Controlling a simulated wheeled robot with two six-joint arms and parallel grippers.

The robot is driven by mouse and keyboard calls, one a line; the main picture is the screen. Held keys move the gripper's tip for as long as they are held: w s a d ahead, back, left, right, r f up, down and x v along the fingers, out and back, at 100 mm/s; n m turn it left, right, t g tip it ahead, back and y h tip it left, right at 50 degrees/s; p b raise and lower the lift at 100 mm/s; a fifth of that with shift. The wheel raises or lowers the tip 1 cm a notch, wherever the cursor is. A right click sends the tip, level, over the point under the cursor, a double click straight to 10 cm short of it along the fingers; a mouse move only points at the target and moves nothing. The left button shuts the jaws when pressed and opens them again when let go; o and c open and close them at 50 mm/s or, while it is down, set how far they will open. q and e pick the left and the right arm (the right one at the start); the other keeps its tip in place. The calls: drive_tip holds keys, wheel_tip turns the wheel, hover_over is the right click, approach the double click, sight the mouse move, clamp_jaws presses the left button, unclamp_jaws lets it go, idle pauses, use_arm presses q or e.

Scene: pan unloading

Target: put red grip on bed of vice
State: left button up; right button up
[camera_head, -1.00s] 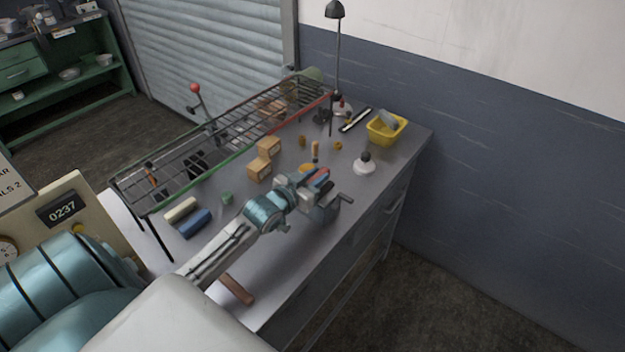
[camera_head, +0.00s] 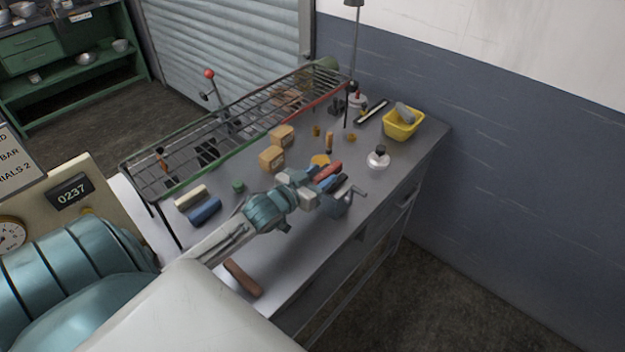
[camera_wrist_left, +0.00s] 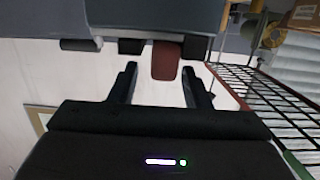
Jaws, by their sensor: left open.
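The red grip (camera_head: 328,170) lies at the top of the grey vice (camera_head: 338,204), at the front edge of the bench. In the left wrist view the red grip (camera_wrist_left: 166,60) looks dark red and sticks out from the grey vice body (camera_wrist_left: 150,14) toward me. My left gripper (camera_head: 318,184) is at the vice, beside the red grip. In the wrist view its two fingers (camera_wrist_left: 160,78) are apart, with the grip's end between or just beyond their tips; contact cannot be told. The vice bed is mostly hidden by my gripper. My right gripper is not in view.
A wire rack (camera_head: 230,130) stands along the back of the bench. Wooden blocks (camera_head: 272,158), a blue roll (camera_head: 204,211), a white-and-black knob (camera_head: 378,158) and a yellow tub (camera_head: 403,124) stand around. A brown bar (camera_head: 242,278) lies at the front left.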

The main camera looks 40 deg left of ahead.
use_arm(q)
drive_tip(key=shift+s+a+r, duration=0.1)
drive_tip(key=shift+s+r, duration=0.1)
drive_tip(key=shift+s, duration=0.85)
drive_tip(key=shift+s+a+r, duration=0.1)
drive_tip(key=shift+s+r, duration=0.05)
drive_tip(key=shift+s, duration=0.85)
idle(0.4)
